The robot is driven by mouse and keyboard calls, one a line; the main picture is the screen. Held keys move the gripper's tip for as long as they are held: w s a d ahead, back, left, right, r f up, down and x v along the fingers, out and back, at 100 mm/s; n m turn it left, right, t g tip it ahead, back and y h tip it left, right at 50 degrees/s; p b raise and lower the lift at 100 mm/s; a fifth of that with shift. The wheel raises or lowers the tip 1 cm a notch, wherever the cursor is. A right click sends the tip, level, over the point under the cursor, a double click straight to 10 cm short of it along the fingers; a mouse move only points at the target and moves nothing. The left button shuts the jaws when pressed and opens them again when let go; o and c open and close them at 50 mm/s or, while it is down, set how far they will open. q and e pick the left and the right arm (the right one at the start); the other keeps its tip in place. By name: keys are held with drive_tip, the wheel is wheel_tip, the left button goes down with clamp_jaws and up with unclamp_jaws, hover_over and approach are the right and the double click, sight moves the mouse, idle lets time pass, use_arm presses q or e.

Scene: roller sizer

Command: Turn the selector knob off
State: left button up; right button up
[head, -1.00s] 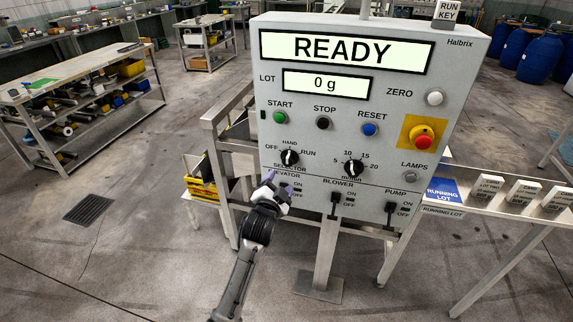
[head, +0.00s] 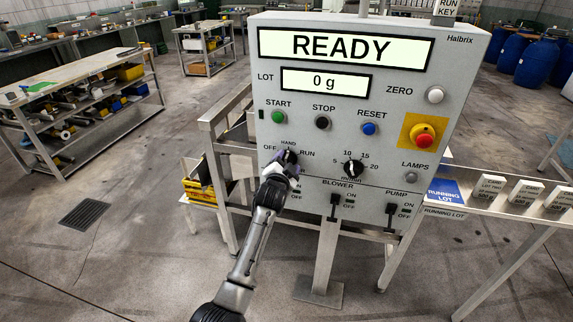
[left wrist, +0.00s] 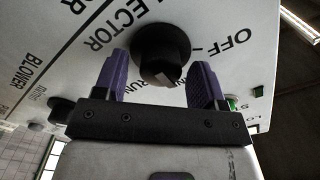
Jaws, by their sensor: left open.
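The black selector knob (head: 291,155) is on the lower left of the grey panel, with OFF to its left, HAND above and RUN to its right. My left gripper (head: 285,162) is at the knob and partly covers it in the head view. In the left wrist view the round knob (left wrist: 162,50) stands between the two purple fingers of my open left gripper (left wrist: 160,62), with a gap on each side. A light mark on the knob lies between the RUN and OFF labels, seemingly on the HAND side. My right gripper is not in view.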

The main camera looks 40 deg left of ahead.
use_arm(q)
drive_tip(key=shift+c, duration=0.2)
drive_tip(key=c, duration=0.9)
drive_tip(key=shift+r+n+p, duration=0.2)
drive_tip(key=shift+n+p, duration=0.9)
drive_tip(key=n+p, duration=0.2)
drive_tip(key=n, duration=0.1)
drive_tip(key=shift+a+n+p, duration=0.1)
drive_tip(key=shift+n+p, duration=0.3)
drive_tip(key=n+p, duration=0.2)
drive_tip(key=n, duration=0.2)
drive_tip(key=shift+s+p, duration=0.1)
drive_tip(key=shift+p, duration=0.25)
drive_tip(key=shift+a+f+n+p, duration=0.1)
drive_tip(key=shift+n+p, duration=0.2)
drive_tip(key=shift+n, duration=0.8)
